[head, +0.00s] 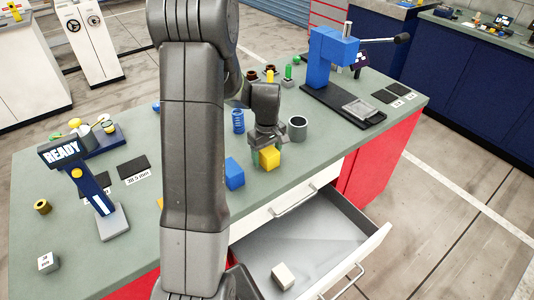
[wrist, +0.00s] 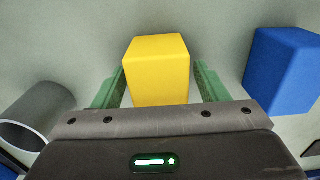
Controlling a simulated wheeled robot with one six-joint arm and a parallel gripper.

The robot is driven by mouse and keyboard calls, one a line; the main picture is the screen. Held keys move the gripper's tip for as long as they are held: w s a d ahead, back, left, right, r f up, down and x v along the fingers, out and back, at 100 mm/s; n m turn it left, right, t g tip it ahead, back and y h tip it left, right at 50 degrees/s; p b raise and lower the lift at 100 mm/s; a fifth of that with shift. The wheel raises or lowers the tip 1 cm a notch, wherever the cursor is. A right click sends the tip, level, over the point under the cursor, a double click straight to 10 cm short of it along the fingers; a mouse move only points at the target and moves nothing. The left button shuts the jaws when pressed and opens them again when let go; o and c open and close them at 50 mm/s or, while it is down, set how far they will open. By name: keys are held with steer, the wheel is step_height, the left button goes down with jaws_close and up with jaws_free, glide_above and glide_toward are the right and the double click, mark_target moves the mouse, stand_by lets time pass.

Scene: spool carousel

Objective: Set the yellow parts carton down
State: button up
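The yellow parts carton (head: 269,158) stands on the grey-green bench top, near its front edge above the open drawer. My gripper (head: 266,140) is over it, pointing down. In the wrist view the carton (wrist: 158,75) is upright between the two green fingers of my gripper (wrist: 159,85). A narrow gap shows beside the carton, clearest on the right, so the fingers look open around it. The carton's lower part is hidden behind my gripper's body in the wrist view.
A blue carton (head: 234,174) stands to the left and a grey cup (head: 297,128) to the right. A blue spring-like coil (head: 238,121) is behind. The drawer (head: 310,245) below is open, with a white block (head: 283,276) inside. A blue press (head: 333,60) stands at the back right.

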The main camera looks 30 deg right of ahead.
mark_target(267, 150)
step_height(267, 150, up, 12)
steer(key=b, duration=0.1)
steer(key=shift+r, duration=0.15)
stand_by(0.5)
steer(key=shift+s, duration=0.1)
